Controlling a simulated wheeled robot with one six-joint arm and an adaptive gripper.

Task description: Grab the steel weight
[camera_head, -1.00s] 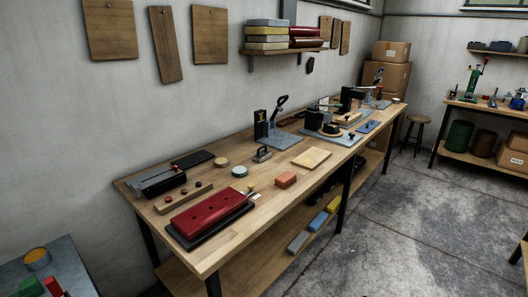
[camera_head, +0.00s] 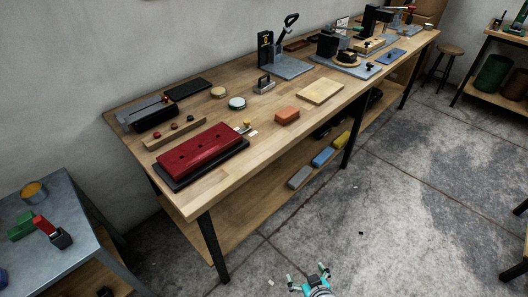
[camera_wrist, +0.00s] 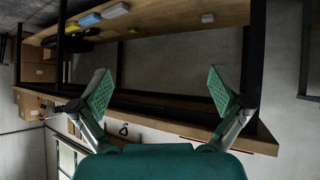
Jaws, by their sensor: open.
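The steel weight appears to be the small grey metal block with a handle (camera_head: 264,85). It stands upright on the long wooden workbench (camera_head: 230,180), between a pale round tin and the grey press base. My gripper (camera_head: 309,275) is low at the bottom of the head view, over the floor in front of the bench. It is well apart from the weight. In the wrist view my gripper (camera_wrist: 160,92) is open and empty, with green pads spread wide. The weight cannot be made out in the wrist view.
A red case (camera_head: 202,147) lies near the front left. A metal table (camera_head: 50,210) stands at left. The floor in front is open.

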